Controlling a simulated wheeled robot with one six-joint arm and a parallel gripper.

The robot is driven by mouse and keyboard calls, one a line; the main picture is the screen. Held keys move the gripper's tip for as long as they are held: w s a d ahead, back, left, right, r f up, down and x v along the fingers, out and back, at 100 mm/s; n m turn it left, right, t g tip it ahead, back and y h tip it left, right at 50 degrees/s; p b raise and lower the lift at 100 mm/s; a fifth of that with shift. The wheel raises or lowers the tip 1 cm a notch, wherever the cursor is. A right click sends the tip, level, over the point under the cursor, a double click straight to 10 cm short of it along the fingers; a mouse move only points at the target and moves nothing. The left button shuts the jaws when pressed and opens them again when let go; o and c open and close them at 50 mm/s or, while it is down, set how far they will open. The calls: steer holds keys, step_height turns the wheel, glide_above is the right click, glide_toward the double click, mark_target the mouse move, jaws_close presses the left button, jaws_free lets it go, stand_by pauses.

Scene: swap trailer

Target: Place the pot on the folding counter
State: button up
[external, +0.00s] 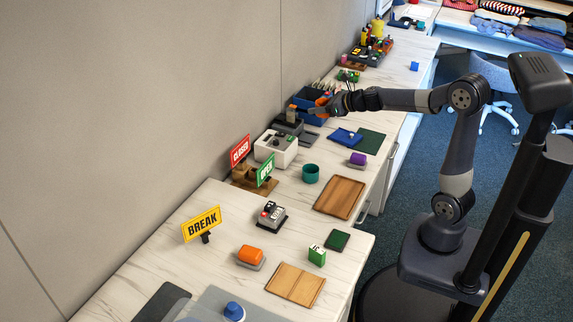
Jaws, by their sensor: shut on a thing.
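My gripper (318,109) is at the far part of the counter, in front of the dark blue bin (312,119). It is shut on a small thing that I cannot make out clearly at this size. A teal round pot-like vessel (311,174) stands upright on the white marbled counter, nearer than my gripper and apart from it. I cannot tell for sure whether this is the task's pot. The near counter section (130,262) has its own edge and may be the folding counter.
A white box device (276,149) and CLOSED (240,150) and OPEN (265,170) signs stand by the wall. A wooden tray (340,197) lies right of the teal vessel. The near section holds a BREAK sign (202,224), an orange block (250,254) and a wooden board (295,285).

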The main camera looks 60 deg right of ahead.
steer(key=shift+r, duration=0.45)
steer(key=w+a+r+n+y+p, duration=0.2)
steer(key=w+a+n+y+p, duration=0.15)
steer(key=w+a, duration=0.6)
steer(key=n+g+y+p, duration=0.4)
steer(key=n+y+p, duration=0.2)
steer(key=p, duration=0.4)
glide_above(210, 201)
steer(key=s+a, duration=0.2)
step_height(210, 201, down, 6)
steer(key=shift+m, duration=0.25)
steer(key=shift+f+b, duration=0.6)
steer(key=shift+f, duration=5.05)
steer(key=shift+f+b, duration=0.25)
steer(key=shift+b, duration=0.1)
steer(key=o, duration=1)
steer(key=shift+r, duration=0.1)
